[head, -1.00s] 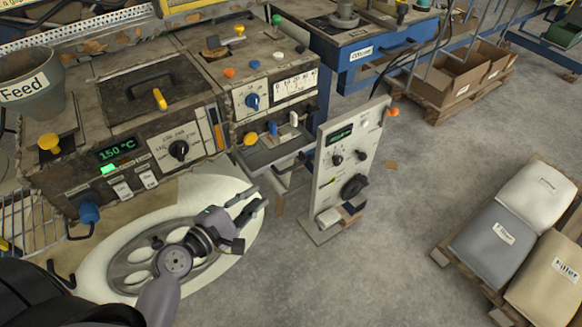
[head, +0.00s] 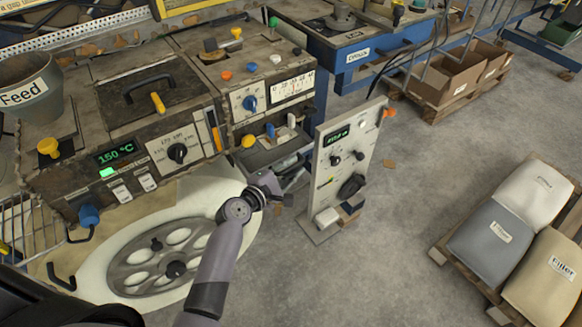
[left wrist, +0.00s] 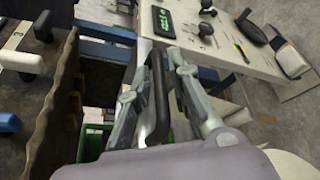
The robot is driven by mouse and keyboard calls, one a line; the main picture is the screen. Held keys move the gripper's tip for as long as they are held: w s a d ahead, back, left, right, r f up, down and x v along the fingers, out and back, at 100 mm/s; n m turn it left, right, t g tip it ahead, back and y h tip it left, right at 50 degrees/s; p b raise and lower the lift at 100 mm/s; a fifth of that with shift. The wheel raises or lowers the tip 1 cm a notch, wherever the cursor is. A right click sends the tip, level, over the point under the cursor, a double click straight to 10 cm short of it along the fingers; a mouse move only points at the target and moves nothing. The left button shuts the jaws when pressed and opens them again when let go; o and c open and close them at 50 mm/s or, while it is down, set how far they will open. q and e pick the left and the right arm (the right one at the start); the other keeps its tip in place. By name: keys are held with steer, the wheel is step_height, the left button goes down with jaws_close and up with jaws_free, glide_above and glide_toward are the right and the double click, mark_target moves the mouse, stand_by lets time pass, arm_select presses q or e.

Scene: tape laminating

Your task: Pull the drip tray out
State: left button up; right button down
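The drip tray (head: 262,158) is a dark, shallow tray low on the front of the machine's right section in the head view. My left gripper (head: 280,190) is just in front of and below it, and its fingers show small there. In the left wrist view a dark, bent bar handle (left wrist: 157,95) lies between the two fingers of my left gripper (left wrist: 160,55). The fingers are apart, one on each side of the handle; the handle looks close to the left finger, and contact is unclear. I cannot tell how the handle joins the tray. My right gripper is not in view.
A pale control panel (head: 335,185) stands on the floor just right of my gripper. A large pale ring with a spoked wheel (head: 165,260) lies below left. Filler sacks (head: 492,238) rest on a pallet at right.

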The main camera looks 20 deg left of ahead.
arm_select(q)
jaws_close()
stand_by(0.8)
